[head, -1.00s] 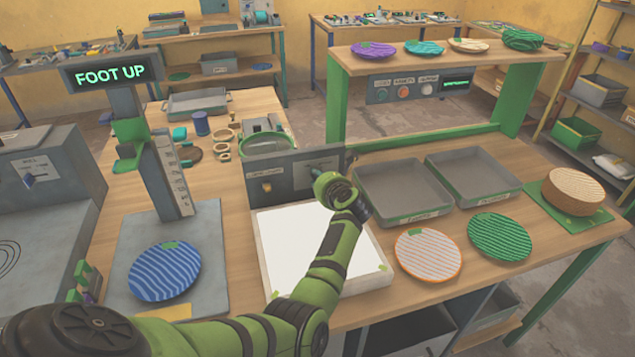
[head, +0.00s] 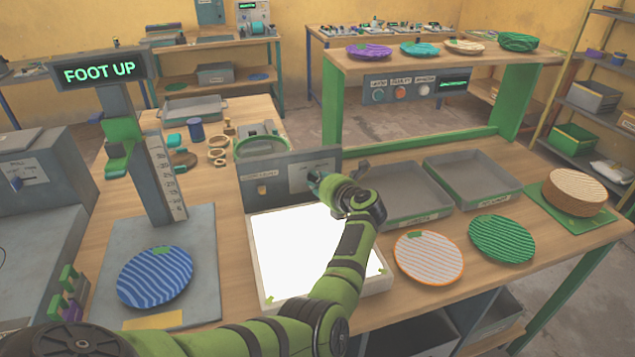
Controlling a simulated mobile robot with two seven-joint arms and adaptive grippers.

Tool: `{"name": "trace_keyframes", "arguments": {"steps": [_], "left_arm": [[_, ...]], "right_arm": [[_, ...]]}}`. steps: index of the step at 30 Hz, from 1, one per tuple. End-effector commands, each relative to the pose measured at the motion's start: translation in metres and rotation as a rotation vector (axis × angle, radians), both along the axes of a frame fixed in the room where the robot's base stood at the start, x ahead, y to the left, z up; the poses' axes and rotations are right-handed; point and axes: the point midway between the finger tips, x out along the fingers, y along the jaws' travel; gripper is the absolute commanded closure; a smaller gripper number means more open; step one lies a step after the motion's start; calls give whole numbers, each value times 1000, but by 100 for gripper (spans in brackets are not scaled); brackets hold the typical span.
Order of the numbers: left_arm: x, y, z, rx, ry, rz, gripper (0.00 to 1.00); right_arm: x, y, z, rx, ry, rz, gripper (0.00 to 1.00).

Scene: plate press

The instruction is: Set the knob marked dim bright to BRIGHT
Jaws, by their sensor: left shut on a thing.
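The light box (head: 310,250) lies on the table with a bright white top. A grey control panel (head: 262,200) stands along its back edge. The panel has a pale plate (head: 312,168) with small lettering that I cannot read. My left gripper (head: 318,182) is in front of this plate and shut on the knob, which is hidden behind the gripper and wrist. A small yellowish switch (head: 262,188) shows on the panel's left part, under another label. My right gripper is not in view.
A blue striped plate (head: 155,276) lies on the grey stand at left, under the FOOT UP display (head: 100,72). Grey trays (head: 415,195) and striped plates (head: 428,257) are right of my arm. A rear shelf (head: 440,60) carries several plates.

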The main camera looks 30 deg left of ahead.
Motion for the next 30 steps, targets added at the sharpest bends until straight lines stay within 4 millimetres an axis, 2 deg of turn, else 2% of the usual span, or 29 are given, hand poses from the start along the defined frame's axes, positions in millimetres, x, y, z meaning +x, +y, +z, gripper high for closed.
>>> {"name": "trace_keyframes", "arguments": {"steps": [1, 7, 8, 9, 22, 26, 30], "left_arm": [[-5, -1, -12, -14, 22, 6, 100], [-5, -1, -12, -13, 22, 7, 100], [-5, -1, -12, -13, 22, 7, 67], [-5, 0, -12, -13, 22, 6, 55], [-2, 1, -1, -3, 9, 4, 55], [-2, 0, 16, -5, 3, 4, 55], [-2, 1, 44, -5, 2, 6, 55]], "right_arm": [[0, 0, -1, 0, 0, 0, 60], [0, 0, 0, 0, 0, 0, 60], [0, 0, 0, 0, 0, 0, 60], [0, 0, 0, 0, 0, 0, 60], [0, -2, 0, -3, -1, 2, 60], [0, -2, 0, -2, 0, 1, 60], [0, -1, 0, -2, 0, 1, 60]]}}
